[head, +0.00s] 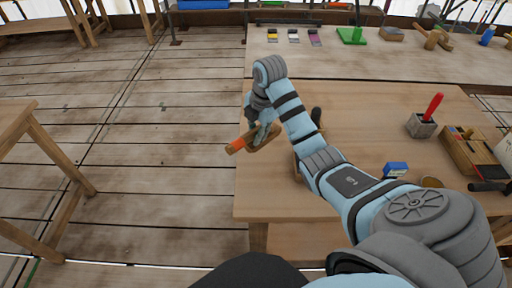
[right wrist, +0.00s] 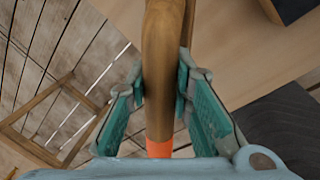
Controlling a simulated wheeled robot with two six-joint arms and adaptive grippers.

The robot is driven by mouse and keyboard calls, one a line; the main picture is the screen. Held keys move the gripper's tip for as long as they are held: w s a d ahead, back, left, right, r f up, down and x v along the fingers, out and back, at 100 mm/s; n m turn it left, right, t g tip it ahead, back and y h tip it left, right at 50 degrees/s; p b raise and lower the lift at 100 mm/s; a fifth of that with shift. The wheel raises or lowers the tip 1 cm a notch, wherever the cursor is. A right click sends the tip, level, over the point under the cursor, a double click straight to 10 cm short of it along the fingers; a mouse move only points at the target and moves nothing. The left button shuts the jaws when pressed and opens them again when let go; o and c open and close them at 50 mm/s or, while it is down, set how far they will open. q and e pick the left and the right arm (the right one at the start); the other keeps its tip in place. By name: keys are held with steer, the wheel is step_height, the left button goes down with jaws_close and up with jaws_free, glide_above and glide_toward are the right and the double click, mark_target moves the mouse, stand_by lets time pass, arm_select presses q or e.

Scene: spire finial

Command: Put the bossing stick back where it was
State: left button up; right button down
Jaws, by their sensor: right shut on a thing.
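The bossing stick is a curved wooden bar with an orange band. In the head view the stick (head: 264,140) is at my right gripper (head: 260,128), over the left edge of the workbench (head: 275,200). In the right wrist view the stick (right wrist: 160,70) runs up between the two green-padded fingers of the gripper (right wrist: 160,100), which are shut on it. Its orange part (right wrist: 158,148) is close to the palm. The gripper hides part of the stick in the head view. My left gripper is not in view.
A dark-handled thing (head: 316,115) is partly behind my arm. The bench's left front is clear. Wooden trestles (head: 50,150) stand left.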

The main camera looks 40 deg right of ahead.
mark_target(255, 149)
steer(key=f, duration=0.7)
steer(key=shift+w+a+f, duration=0.1)
steer(key=shift+a+f, duration=0.1)
steer(key=shift+f, duration=0.25)
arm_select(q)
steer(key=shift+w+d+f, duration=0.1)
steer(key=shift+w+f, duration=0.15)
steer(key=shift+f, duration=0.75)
arm_select(e)
steer(key=shift+d, duration=0.1)
steer(key=shift+f, duration=0.15)
steer(key=c, duration=1.4)
jaws_free()
steer(key=shift+c, duration=0.2)
